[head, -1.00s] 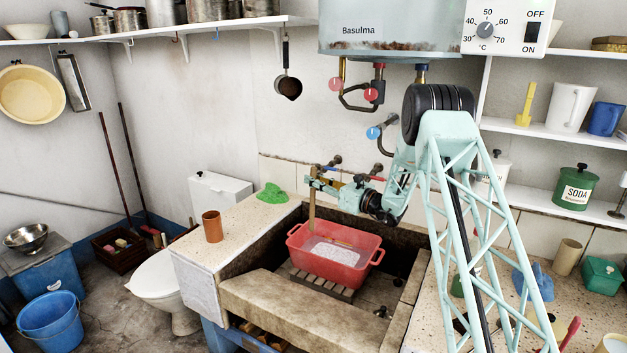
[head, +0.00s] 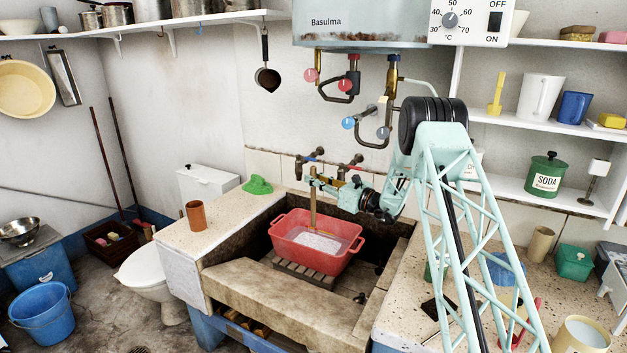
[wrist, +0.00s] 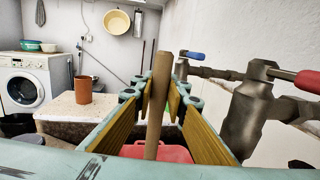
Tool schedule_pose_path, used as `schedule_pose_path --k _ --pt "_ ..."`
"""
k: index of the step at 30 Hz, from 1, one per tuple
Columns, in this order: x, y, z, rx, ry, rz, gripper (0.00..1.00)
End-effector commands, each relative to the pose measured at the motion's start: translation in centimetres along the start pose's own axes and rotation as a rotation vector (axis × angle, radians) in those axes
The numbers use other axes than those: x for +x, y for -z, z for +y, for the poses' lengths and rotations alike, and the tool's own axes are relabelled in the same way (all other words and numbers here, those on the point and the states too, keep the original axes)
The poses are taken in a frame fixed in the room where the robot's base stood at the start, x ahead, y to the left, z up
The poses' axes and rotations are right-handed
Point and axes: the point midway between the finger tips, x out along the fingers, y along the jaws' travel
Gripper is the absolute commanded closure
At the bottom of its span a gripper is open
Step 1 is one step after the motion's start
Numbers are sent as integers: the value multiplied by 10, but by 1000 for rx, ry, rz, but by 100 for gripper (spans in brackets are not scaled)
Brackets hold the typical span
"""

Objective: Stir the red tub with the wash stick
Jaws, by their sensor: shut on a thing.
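The red tub (head: 316,257) sits on a wooden slatted rack in the stone trough and holds whitish, sudsy water. The wash stick (head: 312,208) stands nearly upright, its lower part reaching down into the back left of the tub; its lower end is hidden. My gripper (head: 313,184) is shut on the upper part of the stick, above the tub's rim. In the wrist view the stick (wrist: 158,95) stands between my two wood-faced fingers, with the red tub (wrist: 165,152) partly showing below.
Taps with blue and red handles (head: 345,168) stick out of the wall just behind my gripper. The trough's stone front edge (head: 270,290) borders the tub.

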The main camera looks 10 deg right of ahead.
Motion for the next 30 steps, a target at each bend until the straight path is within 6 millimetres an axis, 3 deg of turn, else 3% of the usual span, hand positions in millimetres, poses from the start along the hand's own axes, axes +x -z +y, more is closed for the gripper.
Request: schedule_pose_path --k 13,30 --pt "-1 6 0 1 0 0 97" --pt "-3 37 0 1 0 -1 97"
